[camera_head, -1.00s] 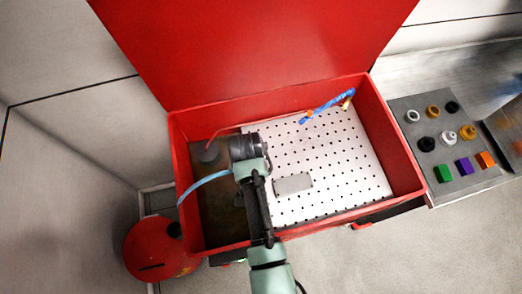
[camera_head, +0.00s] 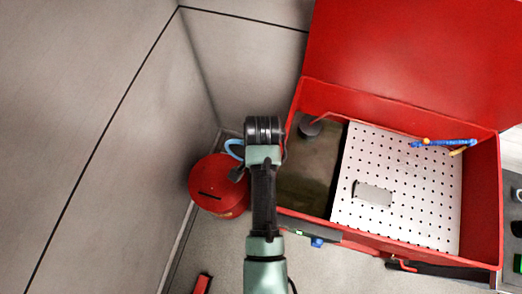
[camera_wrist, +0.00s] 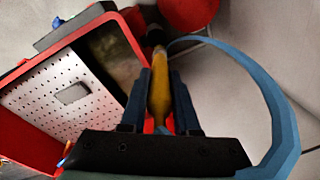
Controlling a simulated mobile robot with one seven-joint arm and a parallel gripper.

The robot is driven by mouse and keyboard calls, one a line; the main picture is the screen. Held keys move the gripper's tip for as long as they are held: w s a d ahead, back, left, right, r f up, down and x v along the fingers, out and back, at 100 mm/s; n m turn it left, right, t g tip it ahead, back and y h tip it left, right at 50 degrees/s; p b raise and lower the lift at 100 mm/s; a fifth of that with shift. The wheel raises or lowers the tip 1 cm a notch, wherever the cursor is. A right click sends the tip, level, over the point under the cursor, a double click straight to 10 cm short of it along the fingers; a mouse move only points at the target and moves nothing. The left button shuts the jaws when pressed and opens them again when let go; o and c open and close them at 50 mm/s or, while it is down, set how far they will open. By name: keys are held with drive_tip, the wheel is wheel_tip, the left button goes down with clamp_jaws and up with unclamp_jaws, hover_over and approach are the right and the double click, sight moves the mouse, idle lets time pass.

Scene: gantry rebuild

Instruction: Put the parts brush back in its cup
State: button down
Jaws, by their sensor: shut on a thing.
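The parts brush (camera_wrist: 160,88) has a yellow-orange handle and is upright between the two fingers of my gripper (camera_wrist: 160,105), which is shut on it. Its far end is dark and blurred in the wrist view. In the head view my gripper (camera_head: 238,172) is mostly hidden behind my wrist, left of the red wash basin and above the round red can. I cannot clearly make out the cup. A small blue holder (camera_head: 317,242) on the basin's front edge could be it, but it is too small to tell.
The red basin (camera_head: 345,232) has its lid up. The slotted red can (camera_head: 220,190) stands by the wall. Open floor lies in front.

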drive_tip(key=shift+f, duration=0.8)
wheel_tip(320, 180, down, 5)
drive_tip(key=b, duration=0.5)
wheel_tip(320, 180, down, 6)
drive_tip(key=b, duration=0.4)
drive_tip(key=shift+f+b, duration=0.2)
drive_tip(key=shift+b, duration=0.15)
drive_tip(key=c, duration=0.6)
unclamp_jaws()
drive_tip(key=shift+o, duration=0.2)
wheel_tip(320, 180, up, 13)
drive_tip(key=s+b, duration=0.1)
drive_tip(key=shift+s+d, duration=0.15)
drive_tip(key=shift+s, duration=0.15)
